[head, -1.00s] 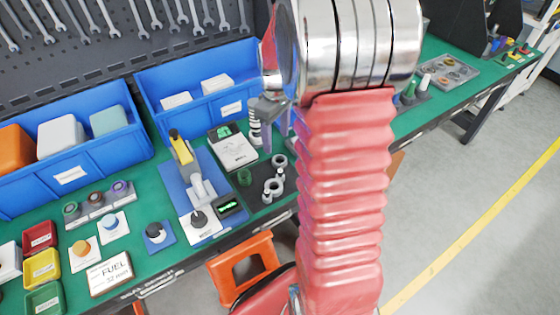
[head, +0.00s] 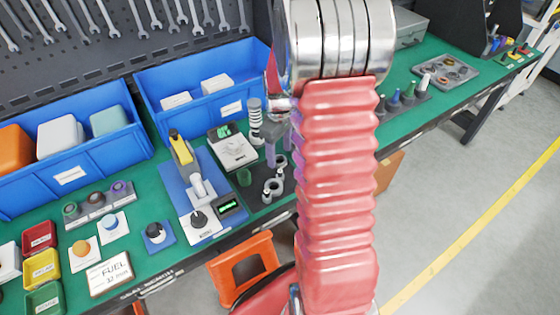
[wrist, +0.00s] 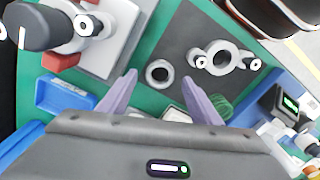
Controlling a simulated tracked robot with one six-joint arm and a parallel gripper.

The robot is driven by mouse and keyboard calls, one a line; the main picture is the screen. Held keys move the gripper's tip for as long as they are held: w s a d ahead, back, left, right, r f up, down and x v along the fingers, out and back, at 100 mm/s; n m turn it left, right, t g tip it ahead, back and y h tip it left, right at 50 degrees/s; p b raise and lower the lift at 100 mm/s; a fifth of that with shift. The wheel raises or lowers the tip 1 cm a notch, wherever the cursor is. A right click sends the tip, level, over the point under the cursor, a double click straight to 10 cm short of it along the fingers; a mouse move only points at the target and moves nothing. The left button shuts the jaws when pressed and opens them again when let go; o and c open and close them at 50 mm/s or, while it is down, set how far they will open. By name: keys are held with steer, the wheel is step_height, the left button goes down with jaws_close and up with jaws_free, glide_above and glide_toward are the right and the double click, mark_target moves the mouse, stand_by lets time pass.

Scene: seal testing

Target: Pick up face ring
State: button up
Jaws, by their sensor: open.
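My gripper (wrist: 160,79) is open and empty. Its two lilac fingers point toward the ring, with their tips to either side of it in the picture. The height of the tips above the mat is unclear. In the head view my gripper (head: 272,155) hangs over the mat and partly covers the ring area.
A grey two-lugged flange (wrist: 222,57) lies to the right of the ring. A green coil (wrist: 218,105) is near the right finger. A white device (wrist: 110,35) stands to the left. In the head view, blue bins (head: 205,95) line the back of the bench.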

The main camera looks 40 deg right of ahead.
step_height(320, 180, down, 2)
steer(key=shift+f, duration=0.1)
stand_by(0.5)
steer(key=c, duration=1.1)
steer(key=shift+c, duration=0.2)
step_height(320, 180, up, 10)
stand_by(0.6)
